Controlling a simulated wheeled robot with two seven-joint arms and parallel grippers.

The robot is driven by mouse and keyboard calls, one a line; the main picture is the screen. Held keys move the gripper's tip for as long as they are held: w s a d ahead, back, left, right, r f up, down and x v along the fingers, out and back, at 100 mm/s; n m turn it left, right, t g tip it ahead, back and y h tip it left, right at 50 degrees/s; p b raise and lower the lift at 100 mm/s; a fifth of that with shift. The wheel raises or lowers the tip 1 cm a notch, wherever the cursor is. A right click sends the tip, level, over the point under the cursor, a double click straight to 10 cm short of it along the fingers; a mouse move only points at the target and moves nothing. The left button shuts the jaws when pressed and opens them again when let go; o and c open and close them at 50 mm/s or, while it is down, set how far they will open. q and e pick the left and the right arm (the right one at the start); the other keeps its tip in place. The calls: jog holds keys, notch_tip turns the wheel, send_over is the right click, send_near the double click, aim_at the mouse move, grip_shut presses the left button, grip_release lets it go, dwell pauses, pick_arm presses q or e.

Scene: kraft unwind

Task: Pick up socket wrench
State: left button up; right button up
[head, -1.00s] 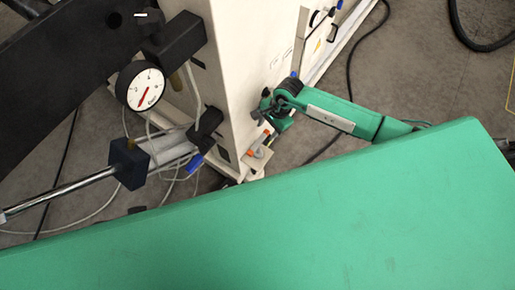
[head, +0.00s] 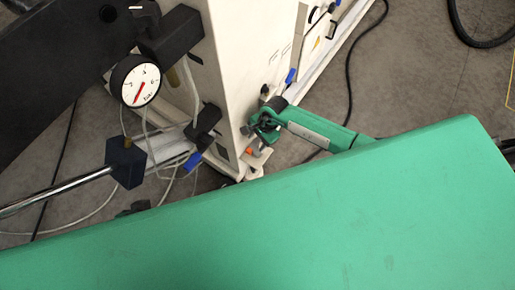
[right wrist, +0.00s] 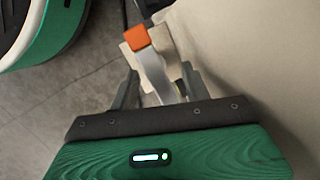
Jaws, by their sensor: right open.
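My right gripper (head: 262,134) is at the lower corner of the cream machine cabinet. In the right wrist view the gripper (right wrist: 158,88) is open, with one grey finger on each side of a pale grey bar with an orange end (right wrist: 154,70). This bar looks like the socket wrench, but its shape is only partly visible. Its near end is hidden behind the dark edge of my gripper. In the head view only a small orange spot (head: 251,150) shows beside the gripper. My left gripper is out of view.
The cream cabinet (head: 236,70) stands close beside the gripper and fills the right of the wrist view. A pressure gauge (head: 136,80), a metal rod (head: 60,194) and loose hoses are at the left. Open grey floor (head: 415,80) lies to the right, crossed by a black cable (head: 350,65).

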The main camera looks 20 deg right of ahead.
grip_shut()
jog(key=shift+r, duration=0.2)
